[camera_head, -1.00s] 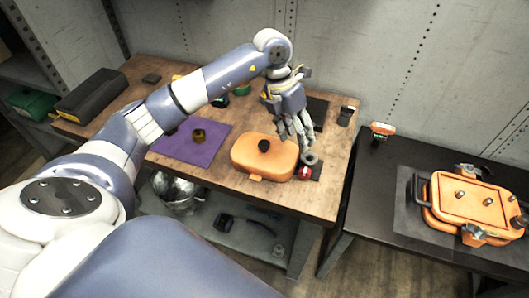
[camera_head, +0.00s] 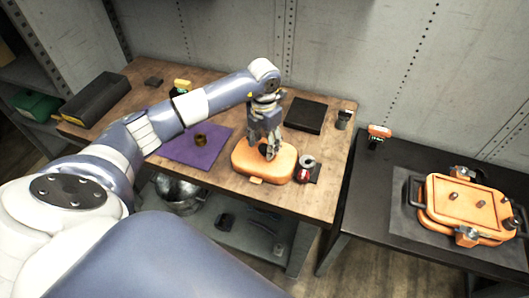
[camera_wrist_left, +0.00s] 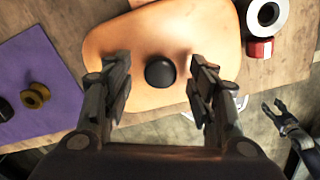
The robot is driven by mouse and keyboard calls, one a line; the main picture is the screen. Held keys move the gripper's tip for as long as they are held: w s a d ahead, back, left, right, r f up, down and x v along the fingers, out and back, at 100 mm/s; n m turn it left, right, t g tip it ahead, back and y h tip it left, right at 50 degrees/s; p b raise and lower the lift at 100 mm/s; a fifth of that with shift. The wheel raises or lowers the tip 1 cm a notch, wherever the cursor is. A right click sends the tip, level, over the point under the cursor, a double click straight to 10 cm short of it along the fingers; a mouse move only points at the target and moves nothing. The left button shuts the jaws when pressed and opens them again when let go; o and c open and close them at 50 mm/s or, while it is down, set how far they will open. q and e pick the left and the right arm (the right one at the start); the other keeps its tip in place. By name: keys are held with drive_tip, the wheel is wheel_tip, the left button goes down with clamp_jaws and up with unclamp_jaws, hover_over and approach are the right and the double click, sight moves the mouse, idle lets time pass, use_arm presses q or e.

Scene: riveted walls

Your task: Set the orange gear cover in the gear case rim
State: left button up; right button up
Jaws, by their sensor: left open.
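The orange gear cover (camera_head: 247,161) lies flat on the wooden table, with a round black knob (camera_wrist_left: 160,71) on its top. My left gripper (camera_head: 270,154) points down over the cover. In the left wrist view its fingers are apart, one on each side of the knob, with gaps visible; I cannot tell their exact height. The gear case (camera_head: 465,203) sits on the black table at the right; an orange plate with several knobs or posts shows at its top.
A grey ring (camera_head: 307,161) and a red part (camera_head: 303,175) lie close right of the cover. A purple mat (camera_head: 190,153) with a brass part (camera_head: 200,140) is to the left. A black pad (camera_head: 305,115) lies behind. A gap separates the two tables.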

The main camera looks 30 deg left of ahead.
use_arm(q)
drive_tip(key=shift+f, duration=1)
clamp_jaws()
drive_tip(key=shift+r, duration=0.1)
drive_tip(key=shift+w+r, duration=0.1)
drive_tip(key=shift+r, duration=0.3)
wheel_tip(320, 180, up, 2)
drive_tip(key=shift+r+b, duration=0.2)
drive_tip(key=shift+b, duration=0.85)
drive_tip(key=s+a+r+b, duration=0.1)
drive_tip(key=s+a+b, duration=0.4)
drive_tip(key=s+a, duration=0.5)
drive_tip(key=shift+s+a+r+b, duration=0.25)
drive_tip(key=shift+s+r+b, duration=0.05)
drive_tip(key=shift+s, duration=0.8)
